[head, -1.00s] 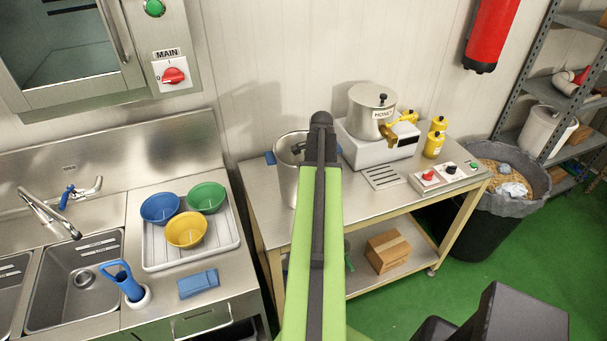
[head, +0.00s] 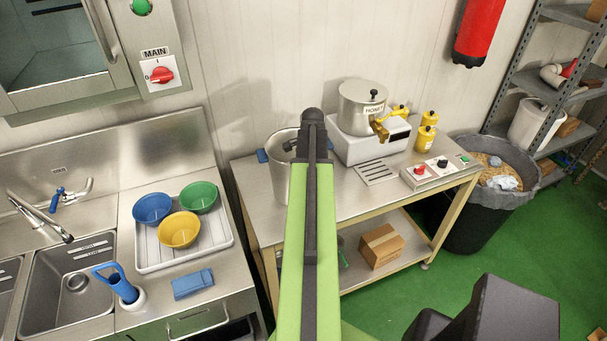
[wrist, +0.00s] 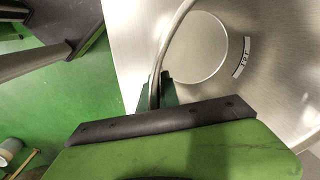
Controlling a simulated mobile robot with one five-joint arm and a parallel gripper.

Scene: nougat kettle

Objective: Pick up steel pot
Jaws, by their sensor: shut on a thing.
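The steel pot (head: 280,168) stands at the left end of the steel bench, partly hidden behind my arm. A blue side handle (head: 262,155) shows at its left. In the wrist view, a brushed steel surface (wrist: 275,60) with a round disc and a small label fills the right side. My gripper (wrist: 157,92) is shut on a thin curved metal handle (wrist: 164,50) of the pot. The fingertips are small and partly hidden by the dark gripper body. I cannot tell whether the pot's base touches the bench.
A tray (head: 150,262) of coloured bowls lies left, beside the sink. A bin (head: 485,215) stands right of the bench.

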